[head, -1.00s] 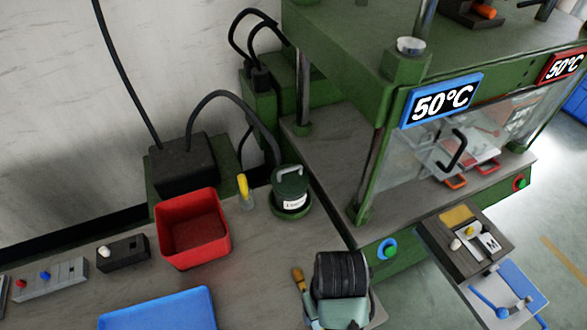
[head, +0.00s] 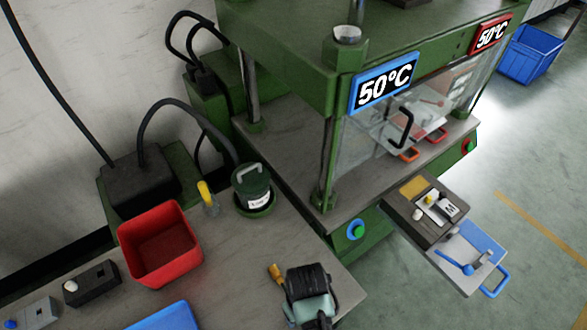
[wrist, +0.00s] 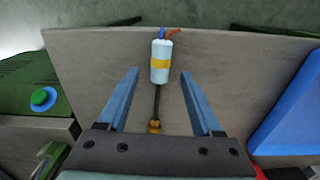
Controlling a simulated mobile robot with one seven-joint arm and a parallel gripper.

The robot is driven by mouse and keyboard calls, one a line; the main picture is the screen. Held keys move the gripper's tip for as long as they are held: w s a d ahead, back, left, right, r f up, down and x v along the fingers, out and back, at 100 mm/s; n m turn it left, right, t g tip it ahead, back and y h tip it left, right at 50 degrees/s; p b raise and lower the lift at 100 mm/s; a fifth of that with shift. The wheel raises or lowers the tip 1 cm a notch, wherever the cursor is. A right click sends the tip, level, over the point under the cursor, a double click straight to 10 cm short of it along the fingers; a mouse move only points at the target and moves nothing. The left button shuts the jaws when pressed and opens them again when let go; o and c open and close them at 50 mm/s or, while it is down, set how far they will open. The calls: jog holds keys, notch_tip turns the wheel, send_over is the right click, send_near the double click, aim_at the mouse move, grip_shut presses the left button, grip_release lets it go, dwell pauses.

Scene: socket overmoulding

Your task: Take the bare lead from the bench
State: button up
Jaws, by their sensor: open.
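The bare lead, as I take it, lies on the grey bench; the wrist view shows its pale blue barrel with a yellow band (wrist: 160,62), black stem and brass-coloured end. Orange and blue wire ends show at its far end. My gripper (wrist: 160,72) is open, with one blue finger on each side of the lead, apart from it. I cannot tell how high the fingers are above the bench. In the head view my gripper's dark wrist (head: 308,285) hides most of the lead; only an orange-brown end (head: 275,273) shows.
The green press (head: 290,50) with a glass guard stands right of the bench. A red bin (head: 160,245), green pot (head: 252,187), yellow-topped brush (head: 207,197), black switch box (head: 92,285) and blue tray (head: 165,317) are on the bench (head: 235,265). Bench is clear around the lead.

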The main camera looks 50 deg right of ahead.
notch_tip(320, 180, down, 2)
jog(key=shift+f, duration=0.1)
grip_shut()
dwell(0.4)
